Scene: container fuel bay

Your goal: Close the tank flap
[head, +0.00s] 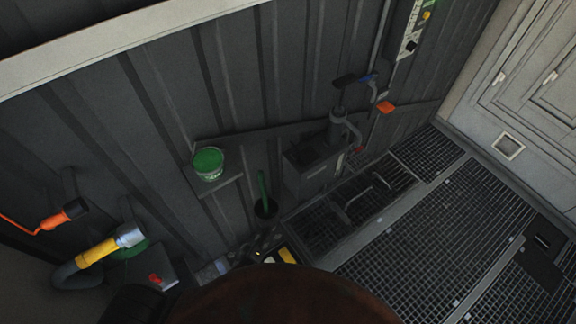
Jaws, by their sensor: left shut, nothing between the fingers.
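I cannot make out the tank flap for certain. A grey box-shaped unit (312,170) with an upright post and a dark top stands against the ribbed wall. A pale panel with a small square frame (508,146) is at the right. My left gripper (138,302) is a dark shape at the bottom left edge, mostly cut off. It is shut and empty, apart from the grey unit. My right gripper is not in view.
A yellow nozzle (98,250) and an orange-black fitting (62,215) are at lower left. A dark brown rounded surface (285,298) hides the bottom middle. Floor grating (430,235) at right looks clear.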

